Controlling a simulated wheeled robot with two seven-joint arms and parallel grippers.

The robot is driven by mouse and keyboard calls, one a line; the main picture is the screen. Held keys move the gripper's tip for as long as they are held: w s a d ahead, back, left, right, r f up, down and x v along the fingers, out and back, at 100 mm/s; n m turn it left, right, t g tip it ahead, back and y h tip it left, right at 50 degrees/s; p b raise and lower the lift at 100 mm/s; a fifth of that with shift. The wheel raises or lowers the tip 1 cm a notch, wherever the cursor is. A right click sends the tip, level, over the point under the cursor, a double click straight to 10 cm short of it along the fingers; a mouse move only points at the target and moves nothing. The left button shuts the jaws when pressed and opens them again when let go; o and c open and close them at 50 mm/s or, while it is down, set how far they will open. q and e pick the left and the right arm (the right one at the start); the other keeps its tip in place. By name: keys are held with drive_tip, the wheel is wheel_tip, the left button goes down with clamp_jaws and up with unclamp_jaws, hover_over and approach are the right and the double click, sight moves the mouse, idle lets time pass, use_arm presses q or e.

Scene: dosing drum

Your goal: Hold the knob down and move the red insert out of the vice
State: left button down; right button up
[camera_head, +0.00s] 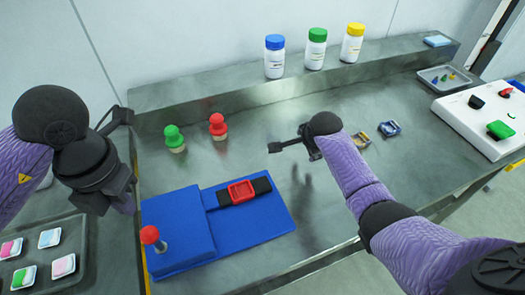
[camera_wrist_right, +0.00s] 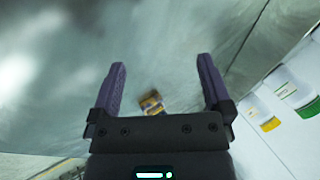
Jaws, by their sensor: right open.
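The blue vice (camera_head: 175,217) lies on the bench with a raised block at its left. The knob (camera_head: 149,234) is a red cap on a metal stem at that block's near end. The red insert (camera_head: 241,191) is a square frame seated between black jaws on the blue base. My left gripper (camera_head: 122,150) is above and left of the vice, touching neither knob nor insert; its finger gap is not clear. My right gripper (camera_head: 285,147) is above the bench, to the right of and beyond the insert. In the right wrist view its fingers (camera_wrist_right: 162,78) are apart and empty.
Green (camera_head: 174,138) and red (camera_head: 218,126) knobbed pieces stand behind the vice. Three capped bottles (camera_head: 316,50) stand on the back ledge. A tray (camera_head: 75,250) of coloured packets is at the left. A white box (camera_head: 478,115) is at the right.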

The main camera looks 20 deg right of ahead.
drive_tip(key=a+r+g+y, duration=0.1)
drive_tip(key=a+r+g, duration=0.1)
drive_tip(key=a, duration=0.4)
drive_tip(key=a+r+g+y, duration=0.1)
drive_tip(key=a+r, duration=0.2)
drive_tip(key=a, duration=0.3)
wheel_tip(320, 180, up, 4)
drive_tip(key=g, duration=0.3)
hover_over(246, 190)
wheel_tip(246, 190, down, 12)
drive_tip(key=shift+r, duration=0.1)
drive_tip(key=c, duration=1.2)
drive_tip(key=shift+o, duration=0.2)
